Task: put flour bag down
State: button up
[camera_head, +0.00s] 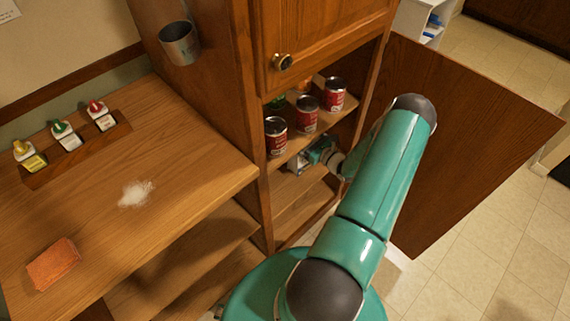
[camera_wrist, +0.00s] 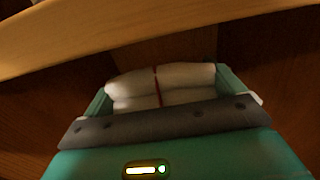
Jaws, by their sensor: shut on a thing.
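The flour bag (camera_wrist: 165,82) is white with a thin red stripe and fills the space between the teal fingers in the wrist view. My gripper (camera_wrist: 165,90) is shut on it, inside a wooden cabinet. In the head view my gripper (camera_head: 312,155) reaches into the open cabinet, below the shelf with cans. The bag is mostly hidden there. I cannot tell whether the bag touches the lower shelf (camera_head: 300,188).
Red cans (camera_head: 306,114) stand on the shelf just above my gripper. The open cabinet door (camera_head: 470,130) is to the right. The counter at left holds a sponge (camera_head: 54,264), white powder (camera_head: 135,193) and a rack of bottles (camera_head: 75,150). A metal cup (camera_head: 180,43) hangs on the cabinet side.

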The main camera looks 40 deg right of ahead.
jog(key=a, duration=0.9)
notch_tip(320, 180, down, 7)
jog(key=shift+a, duration=0.2)
jog(key=o, duration=1.7)
jog(key=shift+s+f, duration=0.1)
jog(key=shift+f, duration=0.05)
jog(key=s, duration=1.2)
jog(key=shift+d, duration=0.15)
